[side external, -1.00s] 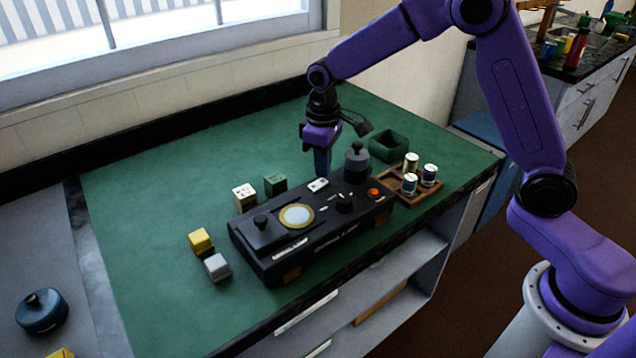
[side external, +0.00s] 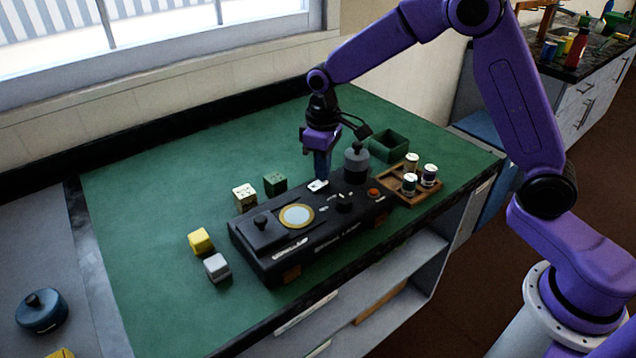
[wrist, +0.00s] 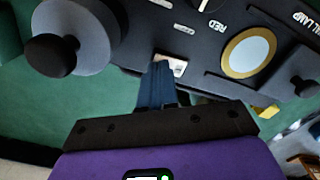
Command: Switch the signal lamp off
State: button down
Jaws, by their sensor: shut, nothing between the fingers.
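The signal lamp is a long black box (side external: 285,251) on the green mat, with a pale round lens in a yellow ring (side external: 297,216). A small white switch (side external: 317,186) sits at its back edge and also shows in the wrist view (wrist: 172,66). A dial (side external: 344,203) and an orange-red button (side external: 374,194) are to its right. My gripper (side external: 321,179) points down at the switch, its fingers shut and empty. In the wrist view the blue fingertips (wrist: 162,66) overlap the switch's edge; whether they touch it I cannot tell.
A grey knobbed cylinder (side external: 356,166) stands close right of my fingers. A green open box (side external: 389,147) and a wooden tray (side external: 399,194) with several small spools lie beyond. Small blocks (side external: 244,196) stand behind and left of the lamp.

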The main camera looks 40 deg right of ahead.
jog(key=shift+f, duration=0.55)
dwell(0.4)
jog(key=shift+r, duration=3.45)
jog(key=shift+s+r, duration=0.1)
jog(key=shift+s, duration=0.05)
jog(key=shift+n, duration=0.8)
jog(key=s, duration=0.2)
jog(key=s+r, duration=0.1)
jog(key=s, duration=0.2)
jog(key=s+a, duration=0.1)
jog(key=s, duration=0.2)
jog(key=shift+s+r, duration=0.1)
jog(key=shift+r, duration=0.2)
jog(key=s+d+n, duration=0.2)
jog(key=s+d, duration=0.2)
jog(key=s, duration=0.8)
jog(key=s+d+f+n, duration=0.1)
jog(key=s+d+n, duration=0.2)
jog(key=s, duration=1)
jog(key=shift+d+f, duration=0.15)
jog(key=shift+d, duration=0.6)
